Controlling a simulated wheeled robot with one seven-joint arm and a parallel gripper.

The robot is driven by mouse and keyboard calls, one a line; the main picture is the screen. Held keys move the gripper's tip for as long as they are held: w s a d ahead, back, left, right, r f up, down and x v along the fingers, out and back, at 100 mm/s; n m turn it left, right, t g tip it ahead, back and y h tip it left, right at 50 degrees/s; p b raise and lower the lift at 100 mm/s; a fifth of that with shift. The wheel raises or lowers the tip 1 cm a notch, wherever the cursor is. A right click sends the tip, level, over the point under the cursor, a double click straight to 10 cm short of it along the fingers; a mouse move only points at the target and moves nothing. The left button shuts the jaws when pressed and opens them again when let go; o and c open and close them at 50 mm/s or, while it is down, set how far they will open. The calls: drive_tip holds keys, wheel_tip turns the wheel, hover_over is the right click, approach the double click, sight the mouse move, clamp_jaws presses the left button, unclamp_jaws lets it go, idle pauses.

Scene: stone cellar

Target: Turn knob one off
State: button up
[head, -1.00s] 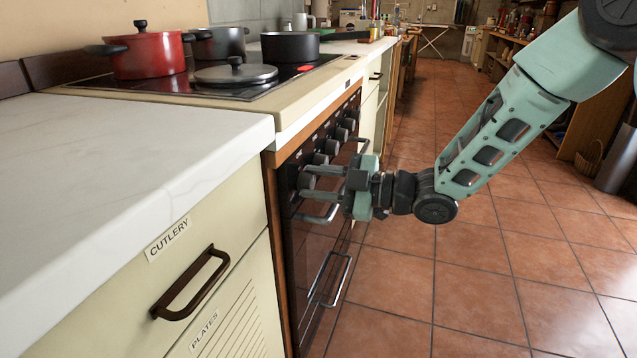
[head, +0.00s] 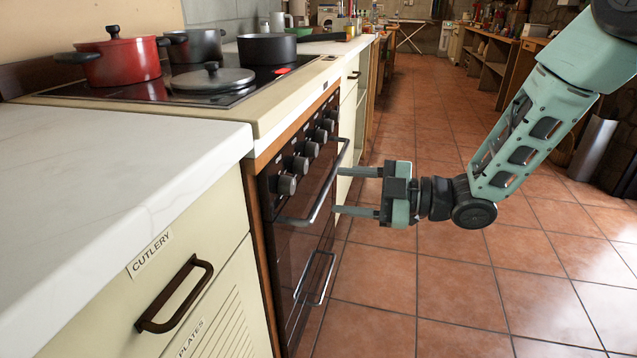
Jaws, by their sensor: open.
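The stove's front panel carries a row of several dark knobs with metallic faces. The nearest knob (head: 287,184) is at the left end of the row, and another knob (head: 300,165) is just beyond it. Small labels above the knobs are too small to read, so I cannot tell which is knob one or how each is set. My gripper (head: 338,191) is open and empty. Its two fingers point left toward the oven front, at about the height of the oven handle (head: 318,197). The fingers are apart from the knobs.
The hob (head: 240,95) holds a red pot (head: 122,62), dark pots and a lid (head: 212,78). A lower handle (head: 318,280) sits below the oven door. A drawer marked CUTLERY (head: 150,255) is at the left. The tiled floor (head: 450,290) on the right is clear.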

drive_tip(key=v, duration=0.7)
drive_tip(key=shift+s+d+p, duration=0.15)
drive_tip(key=shift+d+p, duration=0.25)
drive_tip(key=shift+p, duration=0.05)
drive_tip(key=w+a+f+m+t+h, duration=0.1)
drive_tip(key=a+m+t+h, duration=0.1)
drive_tip(key=a+m+h, duration=0.45)
drive_tip(key=s+d+r+m+g+h+p, duration=0.15)
drive_tip(key=s+m+g+h, duration=0.3)
drive_tip(key=s, duration=0.85)
drive_tip(key=s+d+m+g+h, duration=0.25)
drive_tip(key=s+m+h, duration=0.2)
drive_tip(key=s, duration=0.85)
wheel_tip(320, 180, up, 26)
drive_tip(key=p, duration=2.5)
drive_tip(key=shift+a+n+p, duration=0.2)
drive_tip(key=shift+n+p, duration=0.2)
drive_tip(key=shift+n, duration=0.05)
